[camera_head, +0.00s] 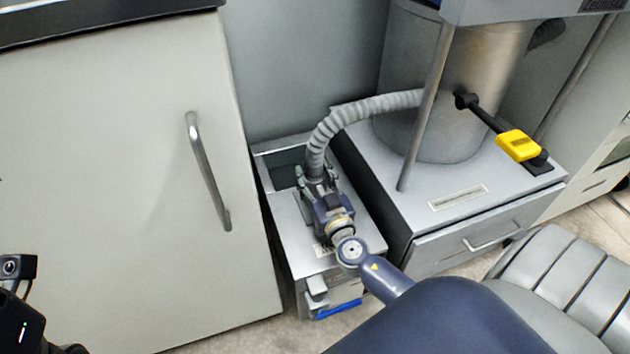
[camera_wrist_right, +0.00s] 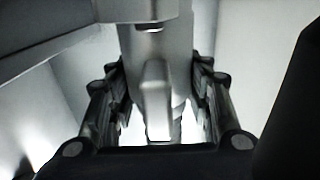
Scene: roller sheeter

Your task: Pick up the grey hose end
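The grey ribbed hose (camera_head: 375,105) arches from the steel cylinder down to its end at a small metal box. My right gripper (camera_head: 318,180) is at the lower end of this hose, with a finger on either side. In the right wrist view, the fingers (camera_wrist_right: 160,95) flank a grey metal fitting (camera_wrist_right: 153,45) with a lever-like tab. Whether the pads press on it, I cannot tell. At the lower left of the head view only a dark part of my left wrist shows; its fingers are out of frame.
The metal box (camera_head: 290,225) stands between a pale cabinet (camera_head: 130,170) with a handle and a drawer unit (camera_head: 465,220). The steel cylinder (camera_head: 435,85) stands on that unit, beside an upright rod (camera_head: 425,110) and a yellow-handled lever (camera_head: 518,145).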

